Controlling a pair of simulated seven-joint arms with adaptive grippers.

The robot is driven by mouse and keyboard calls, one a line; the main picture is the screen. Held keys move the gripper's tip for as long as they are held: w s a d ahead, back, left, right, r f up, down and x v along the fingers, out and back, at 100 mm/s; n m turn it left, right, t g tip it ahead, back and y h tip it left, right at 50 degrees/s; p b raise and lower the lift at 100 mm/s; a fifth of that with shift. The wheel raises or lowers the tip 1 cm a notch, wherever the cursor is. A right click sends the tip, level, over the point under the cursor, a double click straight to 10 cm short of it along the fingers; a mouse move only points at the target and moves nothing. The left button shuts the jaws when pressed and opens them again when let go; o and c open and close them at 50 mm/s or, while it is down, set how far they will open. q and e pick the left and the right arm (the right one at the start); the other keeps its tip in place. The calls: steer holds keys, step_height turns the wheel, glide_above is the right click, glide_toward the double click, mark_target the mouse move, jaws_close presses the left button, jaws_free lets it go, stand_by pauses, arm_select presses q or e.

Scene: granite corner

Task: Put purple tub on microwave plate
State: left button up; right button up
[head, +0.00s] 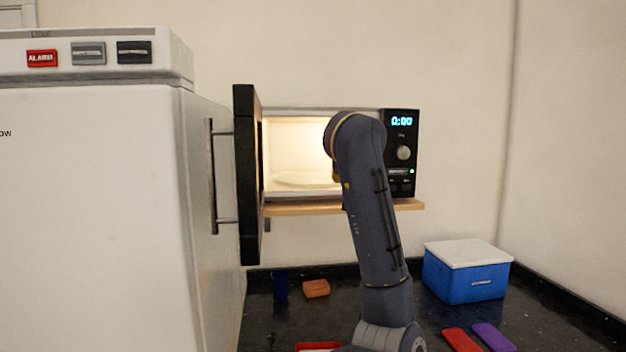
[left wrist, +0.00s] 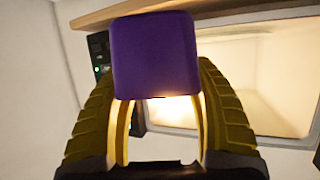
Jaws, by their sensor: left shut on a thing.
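The purple tub (left wrist: 155,50) is between the yellow fingers of my left gripper (left wrist: 157,85), which is shut on it, in the left wrist view. The microwave plate (head: 300,180) is a pale disc on the floor of the lit microwave (head: 400,130), in the head view. The microwave door (head: 248,175) stands open on the left. My left arm is in front of the right part of the opening, hiding the tub and nearly all of the gripper from the head view. My right gripper is not in view.
The microwave rests on a wooden shelf (head: 310,208). A white fridge (head: 90,210) stands at left, close to the open door. On the dark counter below are a blue box with white lid (head: 466,285), an orange block (head: 316,288), a blue object (head: 280,285), and red (head: 460,340) and purple (head: 493,337) flat pieces.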

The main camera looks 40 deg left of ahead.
arm_select(q)
steer(key=a+r+n+g+y, duration=0.2)
steer(key=a+r+n+y, duration=0.15)
steer(key=a, duration=0.55)
steer(key=shift+g, duration=0.3)
steer(key=w+a, duration=0.8)
steer(key=w+a+f, duration=0.1)
steer(key=w+a, duration=0.3)
steer(key=shift+w+f, duration=0.1)
steer(key=shift+f, duration=0.7)
steer(key=shift+f, duration=0.1)
steer(key=o, duration=1.5)
steer(key=shift+f, duration=0.1)
